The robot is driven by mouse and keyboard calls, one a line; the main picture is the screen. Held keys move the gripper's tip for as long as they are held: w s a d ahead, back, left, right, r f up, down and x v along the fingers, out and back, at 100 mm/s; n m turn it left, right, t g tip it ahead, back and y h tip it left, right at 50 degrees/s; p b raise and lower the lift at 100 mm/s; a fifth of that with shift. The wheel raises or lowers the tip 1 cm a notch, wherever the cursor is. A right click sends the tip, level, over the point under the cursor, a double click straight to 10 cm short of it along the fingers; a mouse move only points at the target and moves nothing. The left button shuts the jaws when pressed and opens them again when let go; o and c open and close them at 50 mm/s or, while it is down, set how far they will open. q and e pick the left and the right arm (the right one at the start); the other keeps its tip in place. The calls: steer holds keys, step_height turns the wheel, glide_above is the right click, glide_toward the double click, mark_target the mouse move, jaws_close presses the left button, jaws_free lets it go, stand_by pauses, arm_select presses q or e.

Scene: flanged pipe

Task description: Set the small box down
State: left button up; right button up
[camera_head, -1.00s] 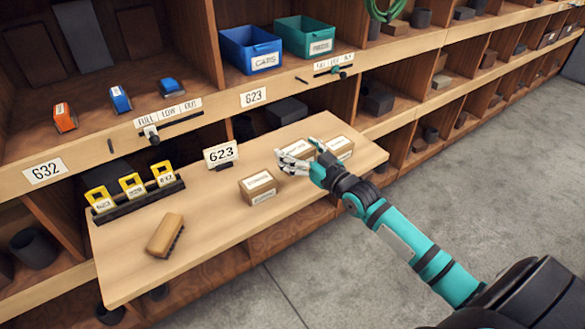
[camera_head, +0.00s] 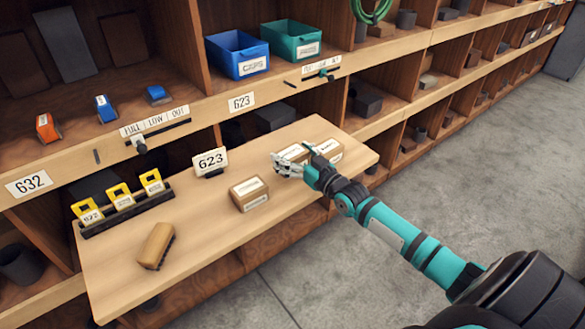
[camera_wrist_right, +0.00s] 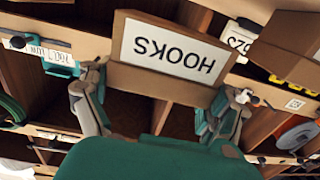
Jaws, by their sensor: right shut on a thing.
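My right gripper (camera_head: 290,168) is shut on a small brown box (camera_head: 294,152) over the pull-out wooden board (camera_head: 205,235). In the right wrist view this box (camera_wrist_right: 172,75) sits between the two fingers (camera_wrist_right: 165,92), and its white label reads HOOKS upside down. I cannot tell whether its base touches the board. My left gripper is out of view.
A sign 623 (camera_head: 210,162), a rack with yellow tags (camera_head: 122,197) and a wooden brush (camera_head: 156,245) are on the board's left part. Blue (camera_head: 237,54) and teal (camera_head: 292,40) bins stand on the shelf above. Bare board lies between the brush and the left box.

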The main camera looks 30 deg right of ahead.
steer(key=shift+f, duration=2.1)
steer(key=shift+f, duration=0.15)
steer(key=o, duration=1.2)
steer(key=shift+c, duration=0.2)
steer(key=shift+f, duration=0.15)
steer(key=s+d+b, duration=0.1)
steer(key=s+d, duration=0.1)
steer(key=s, duration=1.5)
steer(key=shift+s, duration=0.15)
steer(key=shift+d, duration=0.1)
